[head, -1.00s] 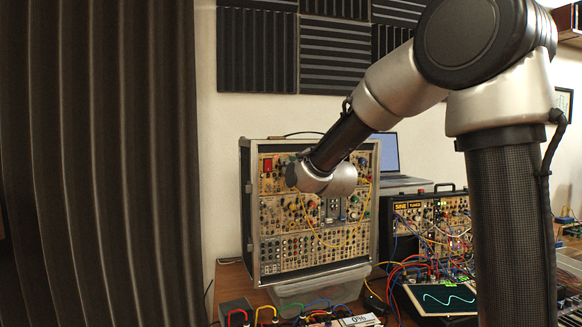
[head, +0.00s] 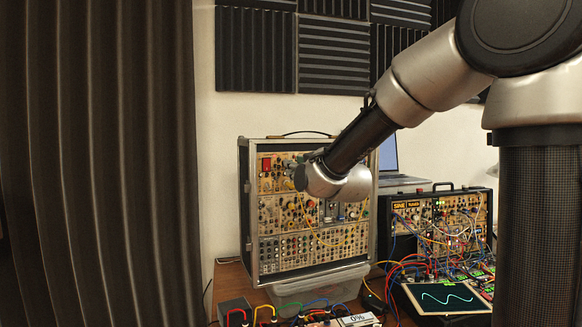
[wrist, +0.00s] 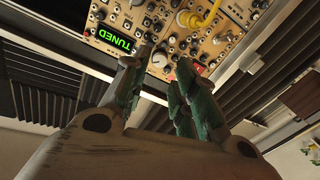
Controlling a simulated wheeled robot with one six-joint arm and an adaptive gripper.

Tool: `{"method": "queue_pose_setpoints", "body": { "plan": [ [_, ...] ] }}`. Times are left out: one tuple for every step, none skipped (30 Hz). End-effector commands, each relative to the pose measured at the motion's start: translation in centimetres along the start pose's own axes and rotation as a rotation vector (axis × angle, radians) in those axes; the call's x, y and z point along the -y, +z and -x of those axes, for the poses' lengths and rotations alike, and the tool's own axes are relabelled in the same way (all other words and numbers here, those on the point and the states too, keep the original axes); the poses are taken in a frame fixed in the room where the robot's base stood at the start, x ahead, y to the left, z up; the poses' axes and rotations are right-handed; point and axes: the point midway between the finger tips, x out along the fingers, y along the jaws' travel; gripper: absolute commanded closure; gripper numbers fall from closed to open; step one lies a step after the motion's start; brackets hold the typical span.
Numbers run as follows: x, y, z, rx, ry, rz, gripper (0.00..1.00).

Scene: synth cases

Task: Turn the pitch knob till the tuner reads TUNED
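The tuner display (wrist: 114,39) shows TUNED in green letters, tilted and upside down in the wrist view. A pale round knob (wrist: 159,59), perhaps the pitch knob, sits on the tan panel close to it. My gripper (wrist: 162,62) has its two green-grey fingers spread, with this knob showing between the tips and gaps on both sides. I cannot tell how far the tips are from the panel. In the head view my wrist is in front of the upper part of the tall synth case (head: 243,225), and it hides part of the panel; the fingers are barely visible there.
A yellow cable (wrist: 205,14) plugs into the panel close to the fingers. A second, cabled synth case (head: 475,194) stands at right, with a screen (head: 440,298) showing a wave in front. A clear bin (head: 318,288) is under the tall case. A dark curtain (head: 95,160) hangs at left.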

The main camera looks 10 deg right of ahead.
Motion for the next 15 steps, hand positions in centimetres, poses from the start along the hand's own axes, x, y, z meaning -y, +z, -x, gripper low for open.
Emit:
{"method": "queue_pose_setpoints", "body": {
  "plan": [
    [0.0, -0.1, 1.2, -0.002, -0.001, 0.0, 0.72],
    [0.0, -0.1, 1.9, -0.002, 0.0, 0.0, 0.72],
    [0.0, -0.1, 2.8, -0.002, 0.0, -0.001, 0.72],
    [0.0, -0.1, 3.4, -0.002, 0.0, -0.002, 0.72],
    [0.0, -0.1, 4.0, -0.002, 0.0, -0.002, 0.72],
    [0.0, 0.0, 4.7, -0.002, 0.0, -0.002, 0.72],
    [0.0, -0.1, 5.1, -0.002, 0.0, -0.002, 0.72],
    [0.0, 0.0, 5.5, -0.001, 0.0, -0.001, 0.72],
    [0.0, 0.0, 6.0, -0.001, 0.0, -0.001, 0.72],
    [0.0, 0.0, 6.2, -0.001, 0.001, -0.001, 0.72],
    [0.0, 0.0, 6.5, -0.001, 0.001, -0.001, 0.72],
    [0.0, 0.1, 6.7, 0.0, 0.001, -0.001, 0.72],
    [0.0, 0.1, 6.8, 0.001, 0.001, -0.001, 0.72],
    [0.0, 0.1, 6.9, 0.001, 0.001, -0.001, 0.72],
    [0.0, 0.1, 7.0, 0.0, 0.001, -0.001, 0.72]
  ]
}}
